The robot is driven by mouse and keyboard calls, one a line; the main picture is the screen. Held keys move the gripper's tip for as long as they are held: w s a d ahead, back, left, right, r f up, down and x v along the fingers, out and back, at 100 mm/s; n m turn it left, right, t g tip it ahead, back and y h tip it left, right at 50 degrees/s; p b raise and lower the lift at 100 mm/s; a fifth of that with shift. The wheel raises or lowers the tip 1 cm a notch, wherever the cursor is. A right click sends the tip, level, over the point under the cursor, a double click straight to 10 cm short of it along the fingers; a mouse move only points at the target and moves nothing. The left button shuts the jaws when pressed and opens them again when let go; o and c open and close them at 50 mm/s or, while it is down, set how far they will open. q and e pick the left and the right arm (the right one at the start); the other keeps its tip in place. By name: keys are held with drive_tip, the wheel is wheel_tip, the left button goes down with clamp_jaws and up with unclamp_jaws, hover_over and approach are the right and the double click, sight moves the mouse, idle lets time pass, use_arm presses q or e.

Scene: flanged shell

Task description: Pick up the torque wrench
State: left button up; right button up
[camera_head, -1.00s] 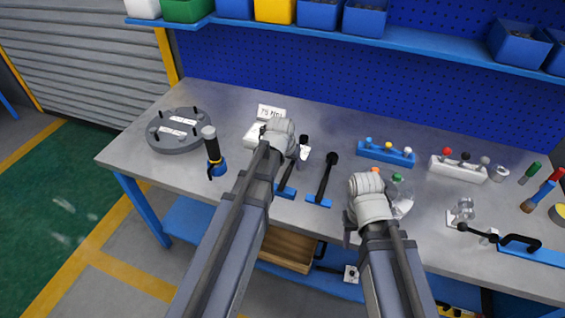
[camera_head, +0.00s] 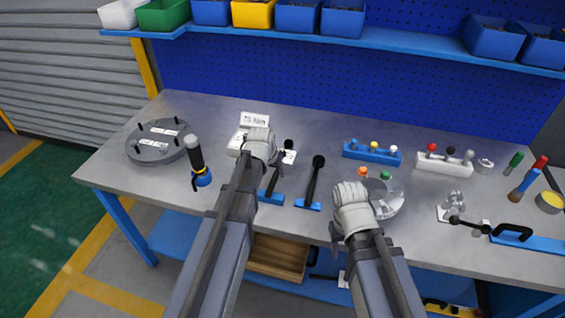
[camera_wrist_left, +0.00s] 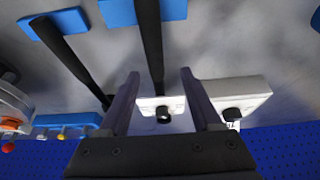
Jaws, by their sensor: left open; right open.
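Two long black-handled tools with blue blocks at the near end lie on the bench; I cannot tell which is the torque wrench. The left one (camera_head: 271,184) is partly hidden by my left arm; the right one (camera_head: 313,183) is clear. In the left wrist view, one black bar (camera_wrist_left: 149,45) runs down between my open left fingers, ending near a white block (camera_wrist_left: 160,104); the other bar (camera_wrist_left: 70,58) is left of them. My left gripper (camera_head: 262,146) (camera_wrist_left: 162,100) is empty above the bench. My right gripper (camera_head: 350,193) is over the bench, its fingers hidden.
A round grey flange (camera_head: 159,151) and an upright black tool with a yellow ring (camera_head: 196,160) stand at left. A "75 Nm" card (camera_head: 254,120) stands behind my left gripper. Blue (camera_head: 371,154) and white (camera_head: 444,165) racks stand at right.

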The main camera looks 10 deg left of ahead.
sight(275, 175)
use_arm(q)
drive_tip(key=b+x, duration=0.1)
drive_tip(key=x, duration=0.1)
drive_tip(key=b+x, duration=0.2)
drive_tip(key=shift+d+f+b, duration=0.2)
drive_tip(key=shift+f+b, duration=0.1)
drive_tip(key=shift+f, duration=0.05)
drive_tip(key=shift+s+r, duration=0.1)
clamp_jaws()
idle(0.3)
